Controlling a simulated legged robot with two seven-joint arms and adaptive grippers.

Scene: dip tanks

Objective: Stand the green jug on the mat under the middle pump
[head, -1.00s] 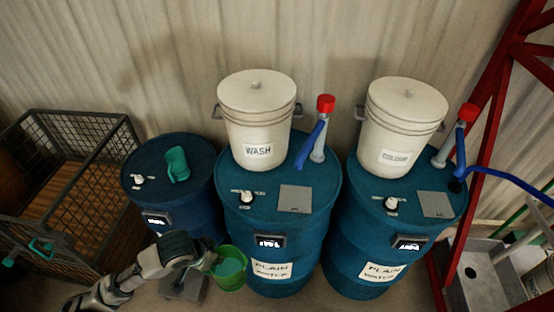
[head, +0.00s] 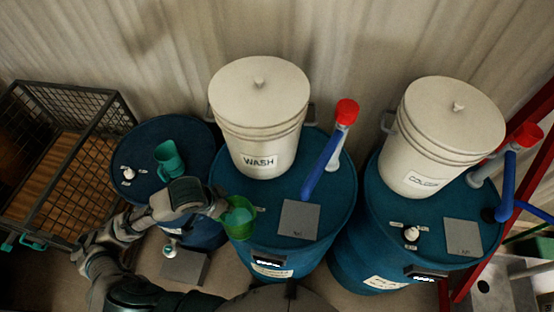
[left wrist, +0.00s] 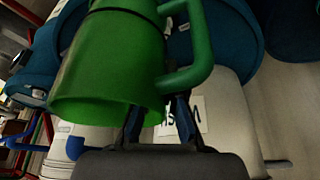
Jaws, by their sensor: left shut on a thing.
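The green jug (head: 240,232) is in my left gripper (head: 220,209), which is shut on its handle side. The middle pump (head: 345,112) has a red cap and a blue spout ending near the mat's back edge. The left wrist view shows the jug (left wrist: 110,75) and its handle (left wrist: 197,50) close up, at the gripper fingers (left wrist: 160,122). My right gripper is not seen.
The white WASH bucket (head: 258,110) stands behind the mat on the middle drum (head: 335,215). A teal jug (head: 168,160) stands on the left drum. The right drum has another bucket (head: 450,135), pump and mat (head: 463,238). A wire cage (head: 60,160) is at left. The mat is bare.

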